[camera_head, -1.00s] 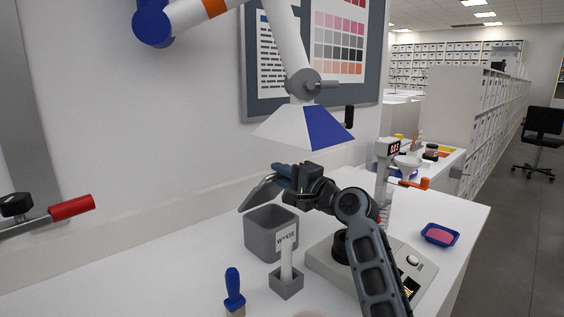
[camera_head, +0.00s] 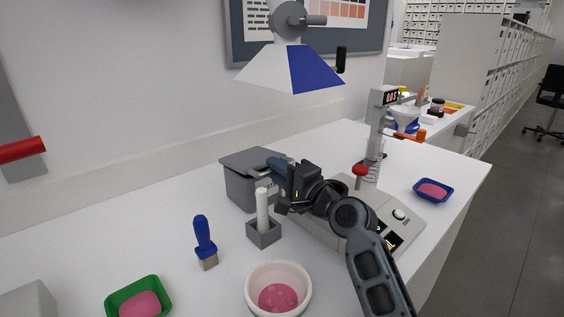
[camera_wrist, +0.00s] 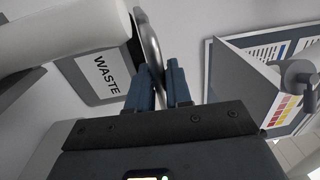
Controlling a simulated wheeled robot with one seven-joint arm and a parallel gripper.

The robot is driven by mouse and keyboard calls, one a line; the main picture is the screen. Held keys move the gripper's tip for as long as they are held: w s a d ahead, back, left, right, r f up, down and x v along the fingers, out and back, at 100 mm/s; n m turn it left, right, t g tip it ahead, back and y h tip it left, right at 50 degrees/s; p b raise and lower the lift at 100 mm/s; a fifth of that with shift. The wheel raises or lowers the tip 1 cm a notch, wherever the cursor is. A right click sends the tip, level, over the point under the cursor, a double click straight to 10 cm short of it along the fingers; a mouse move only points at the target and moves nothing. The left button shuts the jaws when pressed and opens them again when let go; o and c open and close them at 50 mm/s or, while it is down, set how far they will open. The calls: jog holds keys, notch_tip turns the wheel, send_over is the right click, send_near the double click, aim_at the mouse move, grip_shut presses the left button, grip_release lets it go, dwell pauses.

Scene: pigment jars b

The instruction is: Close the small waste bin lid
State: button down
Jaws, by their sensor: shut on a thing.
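The small grey waste bin (camera_head: 238,190) stands on the white bench in the middle of the head view. Its grey lid (camera_head: 250,159) lies low across the top, nearly level. I cannot tell whether it is fully seated, as my gripper hides the right side. My gripper (camera_head: 276,166) is at the right front edge of the lid, its blue fingers shut on it. In the wrist view the fingers (camera_wrist: 160,80) close around a grey curved edge of the lid (camera_wrist: 148,42). The WASTE label (camera_wrist: 107,75) on the bin shows beside them.
A white rod (camera_head: 263,208) stands in a grey holder (camera_head: 264,236) close before the bin. A blue-handled brush (camera_head: 204,238), a pink-filled bowl (camera_head: 250,300) and a green tray (camera_head: 112,303) are nearer. A scale-like device (camera_head: 404,214) is right. A lamp shade (camera_head: 270,70) hangs above.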

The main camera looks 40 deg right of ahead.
jog(key=shift+w+a+f, duration=0.1)
jog(key=shift+w+f, duration=0.05)
jog(key=shift+f, duration=0.15)
jog(key=c, duration=1.2)
grip_release()
jog(key=shift+c, duration=0.2)
jog(key=s+b, duration=0.1)
jog(key=s, duration=0.6)
jog(key=shift+s+f, duration=0.2)
jog(key=shift+s, duration=0.15)
jog(key=shift+d, duration=0.2)
